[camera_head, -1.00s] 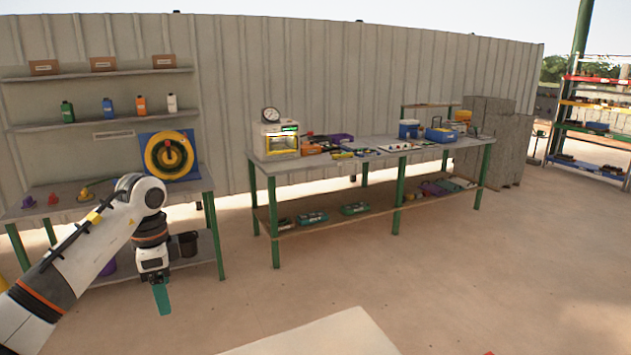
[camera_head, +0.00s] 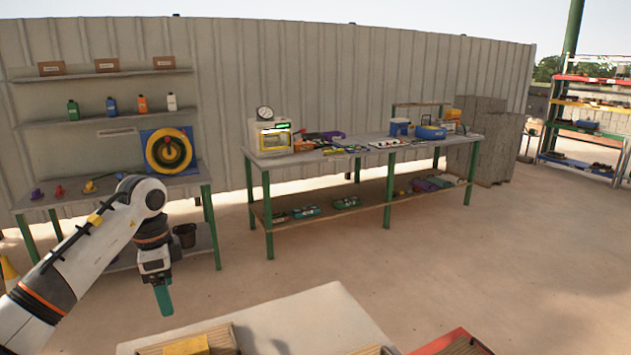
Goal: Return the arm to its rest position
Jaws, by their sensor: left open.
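My left arm (camera_head: 85,250) comes in from the left, white with dark and orange bands. It bends at the elbow, and the forearm hangs nearly straight down. My left gripper (camera_head: 163,298) has green fingers pointing down. It is open, and nothing shows in it. It hangs above the floor in the picture, just left of the pale table (camera_head: 300,310) in the foreground. My right arm and gripper are out of view.
A yellow block (camera_head: 186,345) and wooden trays (camera_head: 225,338) lie at the pale table's front, with a red-edged tray (camera_head: 455,340) to the right. A long workbench (camera_head: 360,150) and a shelf bench (camera_head: 20,203) stand along the wall. The floor between is clear.

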